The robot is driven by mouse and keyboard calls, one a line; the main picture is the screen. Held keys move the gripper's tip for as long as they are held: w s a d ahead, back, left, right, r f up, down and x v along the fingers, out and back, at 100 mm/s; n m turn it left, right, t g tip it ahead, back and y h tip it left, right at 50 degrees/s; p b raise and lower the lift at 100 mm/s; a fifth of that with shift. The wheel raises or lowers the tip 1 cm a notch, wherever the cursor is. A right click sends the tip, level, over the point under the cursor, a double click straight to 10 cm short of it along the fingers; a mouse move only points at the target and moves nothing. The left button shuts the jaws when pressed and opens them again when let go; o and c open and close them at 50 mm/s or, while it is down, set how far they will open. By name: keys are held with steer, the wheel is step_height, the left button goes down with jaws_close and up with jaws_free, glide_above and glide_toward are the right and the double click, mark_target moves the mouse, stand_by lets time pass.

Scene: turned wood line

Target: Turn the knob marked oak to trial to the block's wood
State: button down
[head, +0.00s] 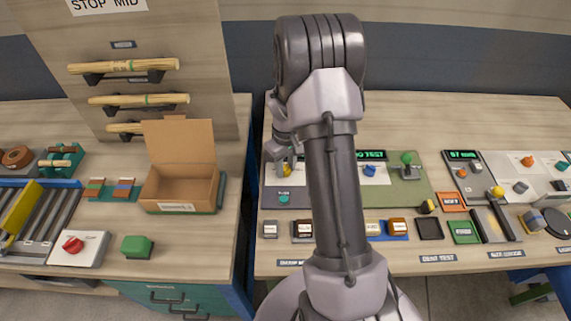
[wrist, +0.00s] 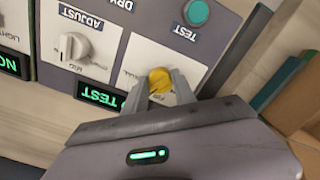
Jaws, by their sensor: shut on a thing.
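My gripper (wrist: 162,92) has its two fingers closed on a yellow knob (wrist: 160,77) on a white panel in the wrist view. The knob also shows in the head view (head: 287,169), partly hidden behind my gripper. Lettering beside the knob is mostly covered by the fingers, and I cannot read the setting. A lit green display reading TEST (wrist: 102,96) is left of the fingers.
A teal button (wrist: 196,12) marked TEST and a white knob (wrist: 73,45) under ADJUST are close by. An open cardboard box (head: 181,190) stands left, across a gap between the benches. A black tray (head: 430,229) and a green pad (head: 463,232) lie right of my arm.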

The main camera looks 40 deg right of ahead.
mark_target(286, 167)
steer(key=shift+n, duration=0.5)
steer(key=c, duration=1)
jaws_free()
step_height(286, 167, up, 17)
steer(key=p, duration=0.5)
steer(key=shift+r, duration=0.2)
